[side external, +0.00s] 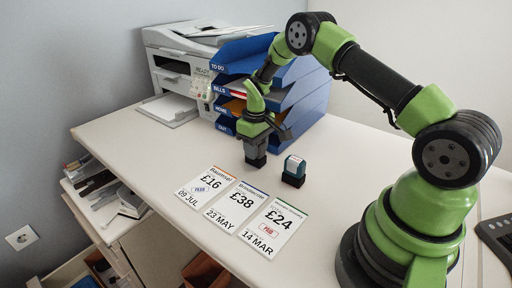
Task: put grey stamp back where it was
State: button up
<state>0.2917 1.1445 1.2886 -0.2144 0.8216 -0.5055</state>
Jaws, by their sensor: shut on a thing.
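The grey stamp (256,158) is dark and upright under my gripper (256,141). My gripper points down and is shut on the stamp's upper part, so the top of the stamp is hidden. The stamp's foot is at or just above the white desk; I cannot tell if it touches. A teal stamp (293,172) with a pale top stands on the desk just to the right of it, apart from it.
Three bill cards (236,206) lie in a row in front of the stamps. Blue stacked trays (310,98) and a white printer (177,70) stand behind my gripper. A keyboard (497,238) is at the right edge. The desk is clear on the left (130,135).

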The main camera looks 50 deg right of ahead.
jog(key=shift+f, duration=0.1)
jog(key=o, duration=0.7)
jog(key=shift+o, duration=0.2)
notch_tip(320, 180, up, 12)
jog(key=shift+r, duration=0.1)
jog(key=s+a+r+m+t+y, duration=0.1)
jog(key=s+a+r+t, duration=0.2)
jog(key=s+a+r, duration=0.5)
jog(key=s+a+r+m+t, duration=0.25)
jog(key=s+r, duration=0.35)
jog(key=r, duration=0.3)
jog(key=s+a+t+y, duration=0.1)
jog(key=s+a, duration=0.2)
jog(key=s, duration=0.6)
jog(key=shift+s+a+f+t, duration=0.25)
jog(key=shift+a+f+t, duration=0.1)
jog(key=shift+f, duration=0.1)
